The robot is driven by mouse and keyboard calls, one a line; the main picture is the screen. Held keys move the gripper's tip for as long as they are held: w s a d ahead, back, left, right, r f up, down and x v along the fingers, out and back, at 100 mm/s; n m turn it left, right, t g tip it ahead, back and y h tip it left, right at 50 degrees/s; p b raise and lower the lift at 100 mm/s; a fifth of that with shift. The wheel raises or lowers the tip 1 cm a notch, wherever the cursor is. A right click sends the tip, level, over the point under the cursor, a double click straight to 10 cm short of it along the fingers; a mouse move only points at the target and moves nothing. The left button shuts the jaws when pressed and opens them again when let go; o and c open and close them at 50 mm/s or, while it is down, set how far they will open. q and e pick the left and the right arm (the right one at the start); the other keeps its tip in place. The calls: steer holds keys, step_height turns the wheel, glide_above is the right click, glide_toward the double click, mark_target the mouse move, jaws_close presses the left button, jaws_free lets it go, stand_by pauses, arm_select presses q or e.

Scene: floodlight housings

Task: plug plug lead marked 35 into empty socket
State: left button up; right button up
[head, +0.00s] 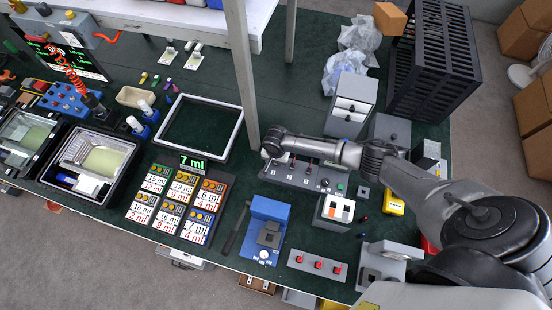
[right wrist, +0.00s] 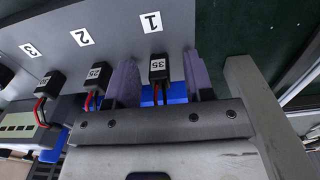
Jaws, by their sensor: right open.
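The plug lead marked 35 (right wrist: 158,68) is a black plug with red and black wires, below the label 1 on a grey panel (right wrist: 120,35). My right gripper (right wrist: 160,75) is open, with one purple finger on each side of this plug and gaps between. In the head view my right gripper (head: 271,147) is above the left end of the grey socket panel (head: 310,178). A second black plug (right wrist: 96,78) is below label 2, its number hard to read. A third plug (right wrist: 48,84) is below label 3. I cannot make out the empty socket.
A grey upright post (head: 240,80) rises just behind my right gripper. A white square frame (head: 199,128) lies to the left.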

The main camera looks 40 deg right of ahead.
step_height(320, 180, up, 14)
steer(key=p, duration=0.2)
stand_by(0.4)
steer(key=shift+f, duration=0.15)
